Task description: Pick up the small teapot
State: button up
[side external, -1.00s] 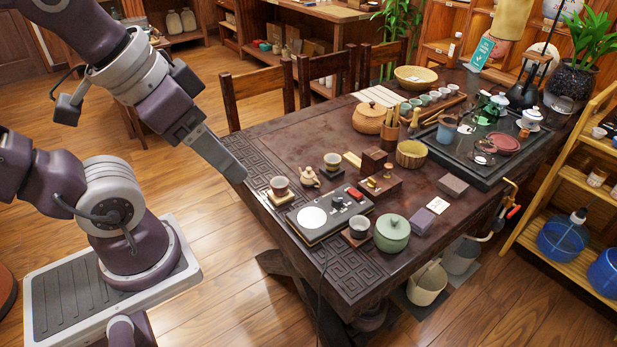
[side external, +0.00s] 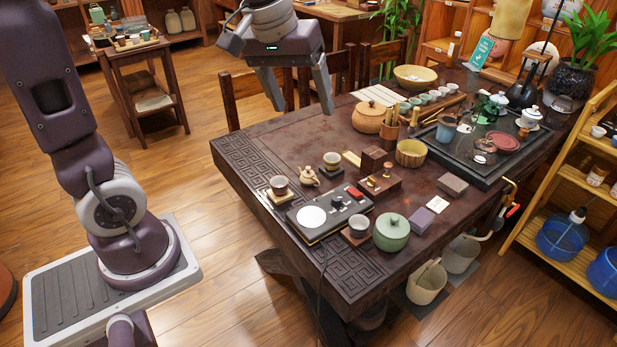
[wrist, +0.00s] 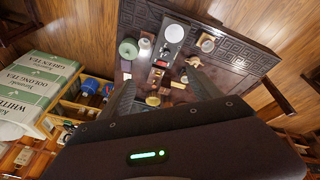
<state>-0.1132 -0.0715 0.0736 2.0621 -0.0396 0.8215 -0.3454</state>
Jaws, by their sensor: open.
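The small teapot (side external: 308,178) is beige and squat. It stands upright on the dark table, between two small cups and behind the black appliance with a white disc. In the wrist view a small pale shape just right of the appliance looks like this teapot (wrist: 192,61), but it is too small to be sure. My gripper (side external: 302,107) is open and empty, high above the table's back edge, fingers pointing down. In the wrist view my gripper's fingers (wrist: 162,80) are spread apart, with the tabletop far below.
A cup on a wooden coaster (side external: 280,186) and a dark cup (side external: 332,161) flank the teapot. The black appliance (side external: 325,215), a green lidded pot (side external: 391,232) and a wooden box (side external: 378,185) stand nearby. The table's left end (side external: 245,155) is bare. Chairs line the back edge.

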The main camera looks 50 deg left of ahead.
jog(key=w+a+f+n+g, duration=0.2)
jog(key=w+a+f+n, duration=0.2)
jog(key=w+a+f, duration=0.55)
jog(key=n+g, duration=0.1)
jog(key=n, duration=0.4)
send_near(309, 168)
jog(key=w+d+f, duration=0.1)
jog(key=d, duration=0.2)
jog(key=shift+g+y, duration=0.3)
jog(key=shift+y, duration=0.2)
jog(key=a+f, duration=0.1)
jog(key=f, duration=0.2)
jog(key=a+f, duration=0.1)
jog(key=f, duration=0.3)
jog(key=a+f, duration=0.1)
jog(key=f, duration=0.2)
jog(key=shift+s+a+f, duration=0.1)
jog(key=shift+a+f, duration=0.15)
jog(key=shift+a, duration=0.1)
jog(key=shift+c, duration=0.4)
jog(key=c, duration=1.4)
